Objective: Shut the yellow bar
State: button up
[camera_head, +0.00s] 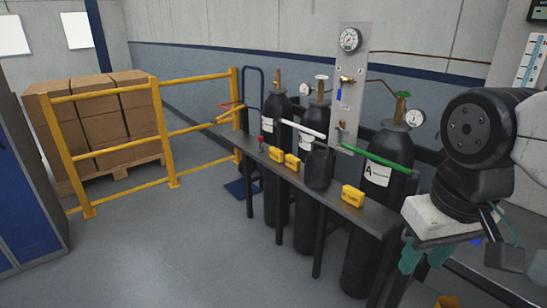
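A short yellow bar (230,116) shows at the far left end of the row of gas cylinders. It slants outward, near the yellow guard rail, and looks swung out rather than across a cylinder. A red-orange piece shows just above it. My gripper (424,262) is at the lower right, pointing down, with teal fingers that look apart and nothing seen between them. It is far from the yellow bar, with the bench and cylinders between.
A white bar (303,130) and a green bar (375,155) cross other black cylinders. A narrow dark bench (318,184) holds several yellow blocks and a black container (319,167). A yellow guard rail (120,150) fences stacked boxes (100,120). The floor at left-centre is clear.

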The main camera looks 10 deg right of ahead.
aim_at(214, 121)
jog(key=k, duration=0.6)
jog(key=u, duration=0.9)
jog(key=i, duration=1.1)
jog(key=u, duration=0.7)
jog(key=i, duration=1.25)
jog(key=z, duration=0.75)
jog(key=i, duration=0.95)
jog(key=z, duration=1.15)
jog(key=i, duration=0.25)
jog(key=z, duration=0.15)
jog(key=k, duration=0.6)
jog(key=u, duration=0.45)
jog(key=i, duration=0.45)
jog(key=u, duration=0.3)
